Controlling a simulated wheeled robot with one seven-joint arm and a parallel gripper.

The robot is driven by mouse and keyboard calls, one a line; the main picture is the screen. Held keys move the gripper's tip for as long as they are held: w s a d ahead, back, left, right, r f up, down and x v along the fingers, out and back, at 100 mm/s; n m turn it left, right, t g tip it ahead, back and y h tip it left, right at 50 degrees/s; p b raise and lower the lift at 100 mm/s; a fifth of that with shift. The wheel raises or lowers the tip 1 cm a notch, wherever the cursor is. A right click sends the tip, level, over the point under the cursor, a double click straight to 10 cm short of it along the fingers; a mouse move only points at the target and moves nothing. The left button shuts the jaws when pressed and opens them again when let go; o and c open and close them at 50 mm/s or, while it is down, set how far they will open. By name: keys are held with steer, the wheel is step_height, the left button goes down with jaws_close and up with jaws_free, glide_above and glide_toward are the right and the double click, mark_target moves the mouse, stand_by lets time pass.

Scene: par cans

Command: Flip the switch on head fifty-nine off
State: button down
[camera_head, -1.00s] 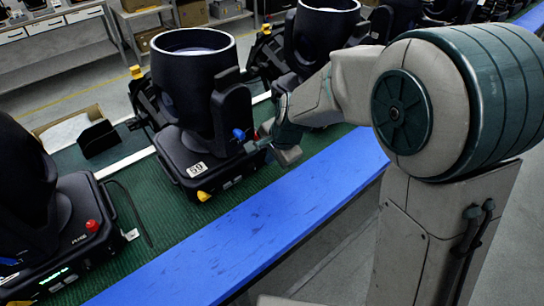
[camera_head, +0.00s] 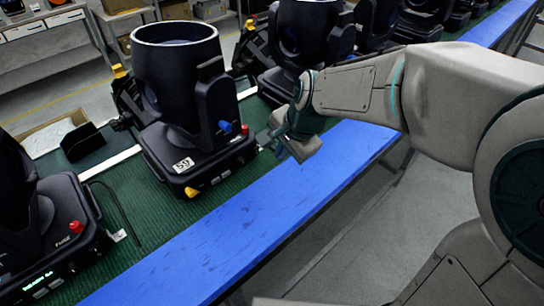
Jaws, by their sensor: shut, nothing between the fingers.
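Head fifty-nine (camera_head: 180,80) is a black moving-head light standing upright on the green belt, with a white number label (camera_head: 183,164) on its base. A blue knob (camera_head: 225,126) and a small red part (camera_head: 245,129) show at the right of its base, and a yellow part (camera_head: 192,191) at its lower front corner. I cannot tell which part is the switch. My gripper (camera_head: 268,141) is shut and empty, just right of the base near the red part. Whether it touches the base is unclear.
A similar head (camera_head: 50,230) with a red knob stands at the front left, and several more stand behind to the right. A blue rail (camera_head: 250,215) edges the green belt (camera_head: 125,205). An open box (camera_head: 50,135) lies at the left. Grey floor is clear at the lower right.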

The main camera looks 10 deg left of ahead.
steer(key=shift+v, duration=1.35)
steer(key=shift+s+d+f, duration=0.15)
